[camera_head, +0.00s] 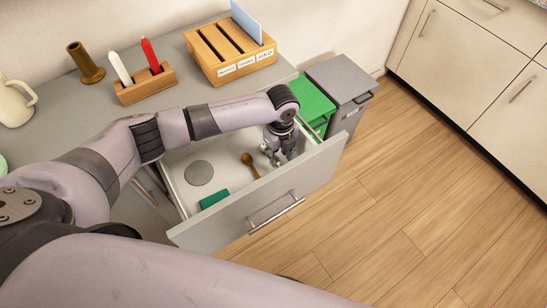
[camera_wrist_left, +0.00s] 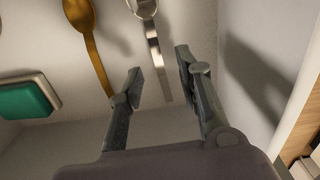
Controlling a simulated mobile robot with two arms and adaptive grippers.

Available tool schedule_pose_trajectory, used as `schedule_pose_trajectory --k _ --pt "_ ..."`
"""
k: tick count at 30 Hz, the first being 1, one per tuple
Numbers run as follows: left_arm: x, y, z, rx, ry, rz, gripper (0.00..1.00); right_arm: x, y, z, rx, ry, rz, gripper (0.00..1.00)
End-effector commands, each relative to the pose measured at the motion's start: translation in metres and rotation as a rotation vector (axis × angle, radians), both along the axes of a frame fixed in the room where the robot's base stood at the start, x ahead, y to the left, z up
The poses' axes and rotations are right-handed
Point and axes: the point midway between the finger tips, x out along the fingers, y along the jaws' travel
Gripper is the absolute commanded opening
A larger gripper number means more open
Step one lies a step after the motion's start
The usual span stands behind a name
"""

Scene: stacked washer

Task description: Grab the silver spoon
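The silver spoon (camera_wrist_left: 153,42) lies in the open drawer (camera_head: 320,165), its bowl cut off by the top edge of the left wrist view and its handle pointing down the picture. My left gripper (camera_head: 277,157) reaches down into the right part of the drawer. In the left wrist view my left gripper (camera_wrist_left: 160,68) is open, with the spoon's handle showing between its two fingertips. I cannot tell whether either finger touches it. In the head view the spoon is not clearly seen near the gripper. My right gripper is not in view.
A brown-gold spoon (camera_head: 249,163) lies left of the gripper. A green block (camera_head: 214,198) and a grey disc (camera_head: 199,173) are also in the drawer. The drawer front and side wall stand close to the gripper. Green and grey bins (camera_head: 340,78) stand beyond.

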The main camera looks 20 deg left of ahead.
Motion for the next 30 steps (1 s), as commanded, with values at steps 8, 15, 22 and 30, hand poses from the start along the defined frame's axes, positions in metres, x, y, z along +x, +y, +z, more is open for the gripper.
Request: schedule_pose_trajectory --k 8,15,22,30 --pt "-0.001 0.002 -0.034 0.002 0.001 0.0 0.33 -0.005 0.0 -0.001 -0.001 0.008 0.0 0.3" --pt "-0.001 0.002 -0.035 0.001 0.001 -0.001 0.33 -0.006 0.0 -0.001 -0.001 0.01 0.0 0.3" --pt "-0.001 0.002 -0.035 0.001 0.001 0.0 0.17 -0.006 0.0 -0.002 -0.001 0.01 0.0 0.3" --pt "-0.001 0.002 -0.035 0.001 0.001 0.0 0.0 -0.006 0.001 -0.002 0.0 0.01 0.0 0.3"
